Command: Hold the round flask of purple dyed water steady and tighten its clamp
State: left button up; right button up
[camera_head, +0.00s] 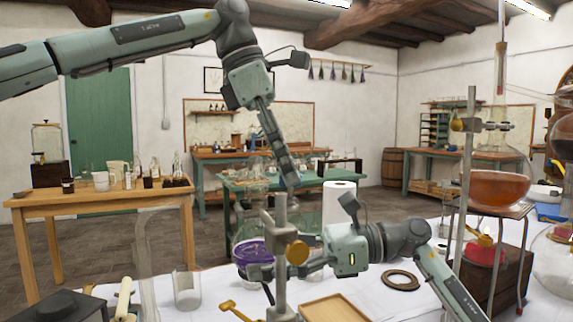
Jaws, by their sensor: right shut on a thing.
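The round flask of purple dyed water (250,252) stands at the lower middle, just left of a grey metal stand (281,235). A clamp with a round brass knob (297,252) is on the stand. My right gripper (262,272) comes in from the right, low beside the stand, and is shut on the flask; the stand's post partly hides its fingers. My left gripper (290,188) points down from above, its tips over the top of the stand and apart from the knob. Its fingers overlap in this view, so their opening is unclear.
A wooden tray (333,308), a dark ring (402,280) and a glass beaker (187,290) lie around the stand on the white table. At right are a flask of orange liquid (498,188) on a tripod and a red burner (484,250). A paper roll (338,205) stands behind.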

pick_arm(q)
jog(key=shift+c, duration=0.6)
grip_shut()
jog(key=m+g, duration=0.1)
jog(key=m, duration=0.1)
jog(key=m+g, duration=0.1)
jog(key=m, duration=0.2)
jog(key=shift+w+d+y, duration=0.15)
jog(key=shift+y, duration=0.15)
jog(key=shift+f+m+g+y, duration=0.15)
jog(key=shift+m+g+y, duration=0.2)
jog(key=shift+m, duration=1.25)
jog(key=shift+o, duration=0.6)
grip_release()
